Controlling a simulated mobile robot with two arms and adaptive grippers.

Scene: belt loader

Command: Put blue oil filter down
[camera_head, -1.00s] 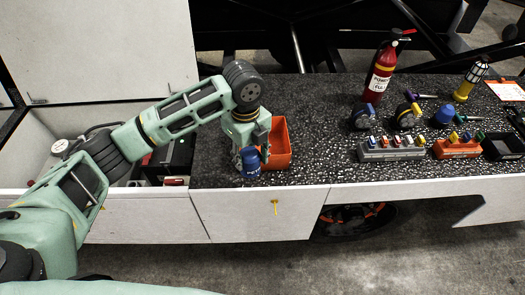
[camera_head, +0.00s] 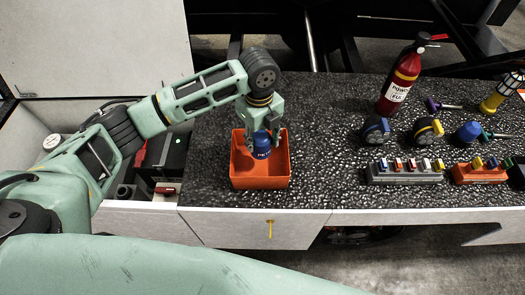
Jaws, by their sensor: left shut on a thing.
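The blue oil filter (camera_head: 262,151) is upright in my left gripper (camera_head: 262,138), which is shut on it. In the head view the filter shows in front of the inside of an orange bin (camera_head: 260,183) on the dark speckled counter. I cannot tell whether it touches the bin's floor. A second, similar blue part (camera_head: 467,132) stands on the counter at the right. My right gripper is not in view.
A red fire extinguisher (camera_head: 401,80) stands at the back right. Nearby are a grey rack (camera_head: 404,177) and an orange rack (camera_head: 480,178) with coloured pieces. An open compartment (camera_head: 140,204) lies left. The counter (camera_head: 325,150) right of the bin is clear.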

